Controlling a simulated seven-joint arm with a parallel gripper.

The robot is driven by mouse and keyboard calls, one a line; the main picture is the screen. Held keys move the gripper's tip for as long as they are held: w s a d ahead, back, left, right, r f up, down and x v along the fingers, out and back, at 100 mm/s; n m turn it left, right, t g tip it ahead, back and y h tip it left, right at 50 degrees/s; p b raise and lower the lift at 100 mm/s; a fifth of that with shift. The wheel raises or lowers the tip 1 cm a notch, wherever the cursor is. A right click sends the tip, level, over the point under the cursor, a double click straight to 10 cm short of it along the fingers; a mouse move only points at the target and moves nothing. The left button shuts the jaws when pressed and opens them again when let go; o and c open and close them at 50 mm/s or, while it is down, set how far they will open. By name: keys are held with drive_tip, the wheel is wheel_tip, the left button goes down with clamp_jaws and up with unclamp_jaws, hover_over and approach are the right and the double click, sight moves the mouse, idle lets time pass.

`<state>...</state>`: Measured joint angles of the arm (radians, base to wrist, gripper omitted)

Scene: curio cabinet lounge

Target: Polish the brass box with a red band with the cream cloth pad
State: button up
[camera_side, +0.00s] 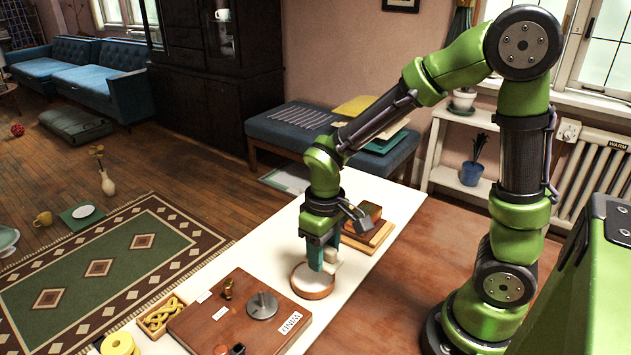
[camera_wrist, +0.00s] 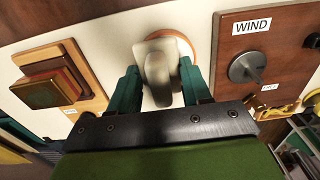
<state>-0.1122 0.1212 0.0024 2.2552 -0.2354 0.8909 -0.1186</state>
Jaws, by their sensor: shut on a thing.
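My gripper (camera_side: 322,266) points down with its teal fingers shut on the cream cloth pad (camera_side: 331,257). In the wrist view the pad (camera_wrist: 160,62) shows as a pale block with a raised grip between the fingers (camera_wrist: 165,92). It is at a round, pale dish with an orange-brown rim (camera_side: 312,284); I cannot tell whether it touches the dish. The brass box with a red band (camera_side: 367,215) sits on a wooden board, behind and right of my gripper in the side view. In the wrist view the box (camera_wrist: 50,90) is at the left, apart from the pad.
A brown wooden panel (camera_side: 197,312) with a grey metal knob (camera_side: 262,305) and a label reading WIND (camera_wrist: 252,27) lies near the dish. White tabletop (camera_side: 262,243) is bare beside the dish.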

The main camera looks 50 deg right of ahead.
sight(313, 276)
drive_tip(key=shift+w+a+r, duration=0.2)
drive_tip(key=shift+w+r, duration=0.3)
drive_tip(key=shift+w+a+r, duration=0.15)
drive_tip(key=shift+w+r, duration=0.3)
drive_tip(key=shift+w, duration=0.05)
drive_tip(key=shift+f, duration=2.9)
drive_tip(key=shift+f, duration=0.6)
drive_tip(key=shift+r, duration=0.15)
drive_tip(key=shift+w+r, duration=0.1)
drive_tip(key=shift+r, duration=3.35)
